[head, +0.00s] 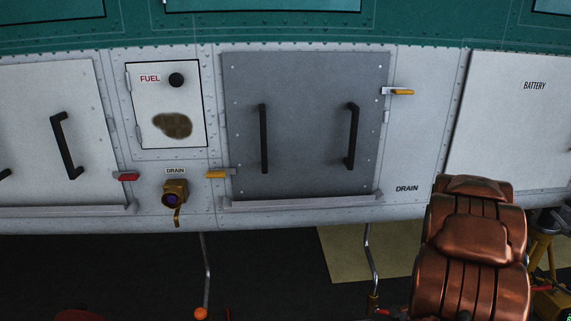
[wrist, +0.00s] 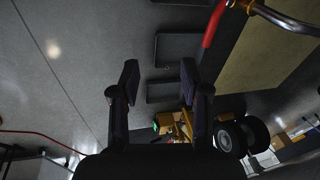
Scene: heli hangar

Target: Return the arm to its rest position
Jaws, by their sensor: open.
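My gripper (wrist: 158,85) shows in the wrist view, with its two dark fingers apart and nothing between them. It points out over the grey hangar floor (wrist: 60,80). In the head view, a copper-coloured part of my own arm (head: 470,245) stands at the lower right, in front of the helicopter's side. The gripper itself cannot be made out in the head view.
The helicopter side has a grey panel (head: 305,125) with two black handles, a FUEL door (head: 168,105) with a brown stain, a brass drain valve (head: 175,193) and a BATTERY panel (head: 510,120). The wrist view shows dark wheels (wrist: 240,136) and a red-and-metal bar (wrist: 215,22).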

